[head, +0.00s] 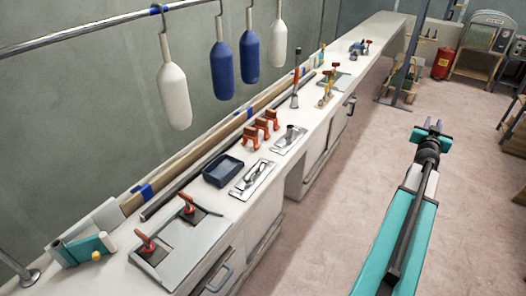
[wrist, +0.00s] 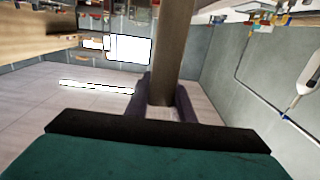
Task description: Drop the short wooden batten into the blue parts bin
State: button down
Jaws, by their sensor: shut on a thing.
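My gripper (head: 432,127) is out over the open floor, to the right of the bench and well apart from it. In the wrist view my gripper (wrist: 164,98) is shut on the short wooden batten (wrist: 174,45), a brown strip that sticks out beyond the dark fingers. The batten cannot be made out in the head view. The blue parts bin (head: 222,171), a shallow dark blue open box, sits on the bench at the left of the head view. Its inside looks empty.
The long white bench (head: 232,207) carries orange clamps (head: 267,120), metal plates and red-handled toggle clamps. White and blue fenders (head: 223,70) hang from a rail above it. A red extinguisher (head: 443,63) stands at the back. The floor between bench and arm is clear.

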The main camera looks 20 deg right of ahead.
jog(key=w+a+n+t+y, duration=0.2)
jog(key=w+a+n+y, duration=0.4)
jog(key=a, duration=0.6)
jog(key=w+a+f+n+t+y, duration=0.1)
jog(key=w+a+t+y, duration=0.2)
jog(key=w+a, duration=0.75)
jog(key=w+a+n+t+y, duration=0.2)
jog(key=w+a+n+y, duration=0.25)
jog(key=a, duration=1.05)
jog(key=s+a+f+n+g+y, duration=0.2)
jog(key=a+y, duration=0.3)
jog(key=a, duration=0.7)
jog(key=s+a+f+n+g+y, duration=0.2)
jog(key=a+n+y, duration=0.3)
jog(key=a, duration=0.7)
jog(key=s+a+f+n+g+y, duration=0.2)
jog(key=a+y, duration=0.4)
jog(key=a, duration=0.6)
jog(key=shift+a+f+n+g, duration=0.25)
jog(key=shift+f+n+g, duration=0.4)
jog(key=shift+f, duration=0.1)
jog(key=shift+s, duration=0.1)
